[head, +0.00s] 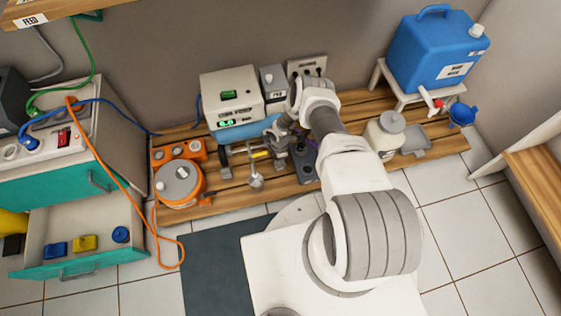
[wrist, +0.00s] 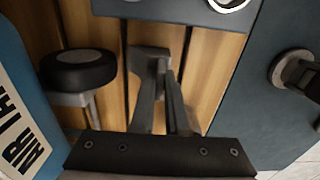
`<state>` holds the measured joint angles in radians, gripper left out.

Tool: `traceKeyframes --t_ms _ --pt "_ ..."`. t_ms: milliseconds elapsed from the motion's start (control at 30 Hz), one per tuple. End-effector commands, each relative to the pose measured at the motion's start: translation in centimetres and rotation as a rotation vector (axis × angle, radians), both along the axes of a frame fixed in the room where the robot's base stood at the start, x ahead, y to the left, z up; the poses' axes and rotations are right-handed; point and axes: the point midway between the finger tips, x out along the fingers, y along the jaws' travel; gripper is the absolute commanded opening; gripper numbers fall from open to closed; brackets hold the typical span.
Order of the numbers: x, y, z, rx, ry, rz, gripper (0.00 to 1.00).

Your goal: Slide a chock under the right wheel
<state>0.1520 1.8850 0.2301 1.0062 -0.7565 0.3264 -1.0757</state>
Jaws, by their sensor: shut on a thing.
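In the wrist view, my gripper (wrist: 160,72) is shut on a small grey chock (wrist: 150,53), which is at the fingertips just over or on the wooden slats. A black wheel (wrist: 78,70) on a grey bracket stands left of the chock, with a narrow strip of wood showing between them. The blue body of the air unit (wrist: 18,100), with a white label, fills the left edge. In the head view, my gripper (head: 276,140) is low at the right front of this blue and cream unit (head: 232,95). The chock cannot be made out clearly there.
A dark box (head: 303,163) stands right of my gripper, and a metal stand (head: 255,180) is in front. An orange canister (head: 180,184) is at the left of the slatted platform (head: 225,200). A white jar (head: 385,136) is farther right.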

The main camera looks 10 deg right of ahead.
Motion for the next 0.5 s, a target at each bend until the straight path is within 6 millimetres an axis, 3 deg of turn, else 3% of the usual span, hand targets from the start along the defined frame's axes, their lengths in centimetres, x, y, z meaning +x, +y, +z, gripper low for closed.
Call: traceKeyframes --t_ms 500 --pt "1.4 0.0 0.0 0.001 0.0 -0.003 0.0"
